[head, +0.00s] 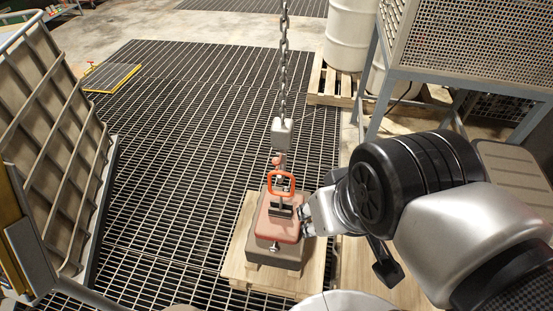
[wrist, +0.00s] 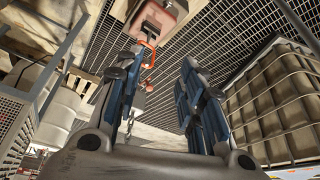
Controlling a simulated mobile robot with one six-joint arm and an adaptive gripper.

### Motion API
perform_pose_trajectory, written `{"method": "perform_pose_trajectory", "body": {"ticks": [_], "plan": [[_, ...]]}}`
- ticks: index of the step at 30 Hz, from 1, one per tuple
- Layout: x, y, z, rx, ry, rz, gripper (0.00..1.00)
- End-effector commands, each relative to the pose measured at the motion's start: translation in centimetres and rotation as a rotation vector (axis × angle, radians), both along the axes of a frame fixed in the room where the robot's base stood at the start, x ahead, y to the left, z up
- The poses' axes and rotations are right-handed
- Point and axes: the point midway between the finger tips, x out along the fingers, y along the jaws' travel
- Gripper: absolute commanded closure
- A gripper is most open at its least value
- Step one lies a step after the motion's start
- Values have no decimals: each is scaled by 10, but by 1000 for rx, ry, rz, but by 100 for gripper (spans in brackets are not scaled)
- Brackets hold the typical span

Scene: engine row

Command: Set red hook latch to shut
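A red block (head: 277,222) on a dark base sits on a small wooden pallet (head: 232,268). An orange-red loop (head: 270,184), likely the red hook latch, stands up at its far end, by a dark metal bracket (head: 281,210). Whether it is latched I cannot tell. My gripper (head: 307,214) is close to the right side of the block. In the wrist view my gripper (wrist: 163,62) has its fingers wide apart with nothing between them; the red block (wrist: 157,17) and the orange-red loop (wrist: 149,54) lie beyond the left finger. Contact is not clear.
A chain (head: 284,60) hangs with a grey hook block (head: 282,133) just beyond the loop. A caged tank (head: 48,150) stands at left; a mesh-sided stand (head: 470,45) and white drum (head: 350,35) are at back right. The grating floor (head: 190,150) between is clear.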

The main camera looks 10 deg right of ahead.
Motion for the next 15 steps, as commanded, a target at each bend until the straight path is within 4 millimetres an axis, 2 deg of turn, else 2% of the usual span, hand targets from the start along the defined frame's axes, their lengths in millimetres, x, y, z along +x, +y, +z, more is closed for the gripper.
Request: {"method": "perform_pose_trajectory", "body": {"ticks": [12, 15], "plan": [[0, 0, 0, 0, 0, 0, 64], [1, 0, 1, 0, 2, -1, 70]]}}
